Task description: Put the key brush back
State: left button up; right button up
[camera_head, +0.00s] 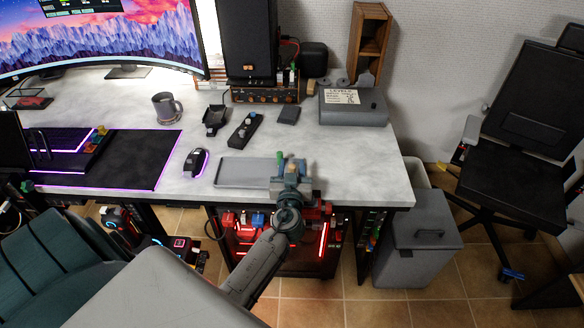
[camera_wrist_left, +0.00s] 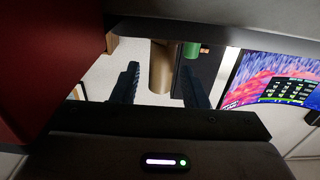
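My left gripper (camera_head: 290,168) is over the front of the desk, at the right end of a shallow grey tray (camera_head: 232,172). In the left wrist view its two dark fingers (camera_wrist_left: 162,88) are apart. A tan cylinder (camera_wrist_left: 161,65) shows between them, with a visible gap to the left finger; I cannot tell whether it touches the right one. A small green piece (camera_head: 281,158) stands by the gripper and also shows in the wrist view (camera_wrist_left: 191,50). I cannot clearly identify the key brush; the gripper hides much of this spot. My right gripper is not in view.
A mouse (camera_head: 195,162), a black controller (camera_head: 244,130), a black holder (camera_head: 215,118) and a mug (camera_head: 166,108) are on the desk. A grey box (camera_head: 352,112) is at the back right. The desk's right front is clear. A grey bin (camera_head: 418,240) stands right of it.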

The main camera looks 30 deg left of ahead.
pick_arm(q)
jog(key=shift+r, duration=0.1)
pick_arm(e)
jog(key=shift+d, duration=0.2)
pick_arm(q)
jog(key=shift+s+d, duration=0.1)
jog(key=shift+s, duration=0.05)
jog(key=b+v, duration=0.3)
jog(key=v, duration=0.8)
jog(key=shift+s+d+b, duration=0.25)
jog(key=shift+s+b, duration=0.05)
jog(key=shift+b, duration=0.05)
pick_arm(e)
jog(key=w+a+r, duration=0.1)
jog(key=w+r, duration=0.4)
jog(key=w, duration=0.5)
pick_arm(q)
jog(key=shift+a, duration=0.1)
